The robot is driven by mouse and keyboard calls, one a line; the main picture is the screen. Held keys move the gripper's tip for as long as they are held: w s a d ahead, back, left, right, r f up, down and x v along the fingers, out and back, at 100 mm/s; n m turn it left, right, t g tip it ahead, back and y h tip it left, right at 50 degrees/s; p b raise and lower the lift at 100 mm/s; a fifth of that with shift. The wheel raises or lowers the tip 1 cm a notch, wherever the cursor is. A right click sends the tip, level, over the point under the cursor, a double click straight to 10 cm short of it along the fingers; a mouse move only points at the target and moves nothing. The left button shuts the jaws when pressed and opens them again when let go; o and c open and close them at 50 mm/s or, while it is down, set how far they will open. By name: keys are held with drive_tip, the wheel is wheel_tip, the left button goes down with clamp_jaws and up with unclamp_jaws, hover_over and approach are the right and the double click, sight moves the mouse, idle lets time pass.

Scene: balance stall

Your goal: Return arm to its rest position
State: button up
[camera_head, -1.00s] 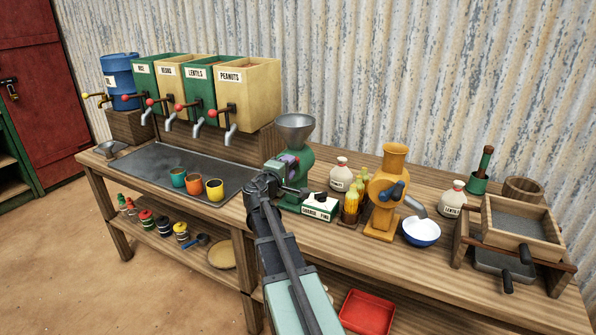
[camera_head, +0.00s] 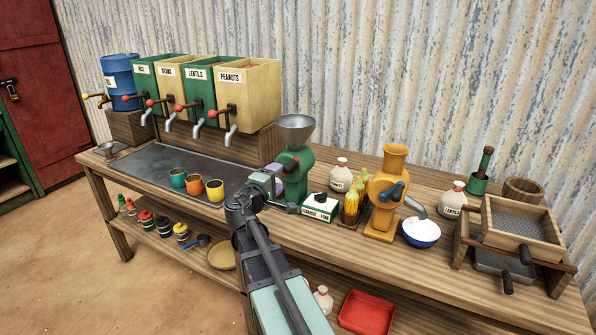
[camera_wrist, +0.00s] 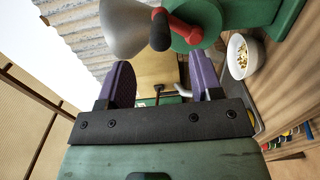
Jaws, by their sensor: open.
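My gripper (camera_head: 275,181) is in front of the green grinder (camera_head: 294,165) on the bench, lower than the grinder's metal hopper. In the wrist view my gripper (camera_wrist: 163,82) has its two purple fingers spread apart, with nothing between them. The grinder's red and black handle (camera_wrist: 178,31) and grey hopper (camera_wrist: 122,27) lie just beyond the fingertips. A white bowl (camera_wrist: 240,55) with pale pieces in it stands to the right of the fingers in the wrist view; the head view does not show it clearly.
Left of my arm, teal, orange and yellow cups (camera_head: 215,190) stand on the dark tray (camera_head: 150,165) under the dispensers (camera_head: 248,95). A red tray (camera_head: 366,312) sits below.

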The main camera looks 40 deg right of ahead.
drive_tip(key=shift+s+a, duration=0.15)
drive_tip(key=shift+a, duration=0.25)
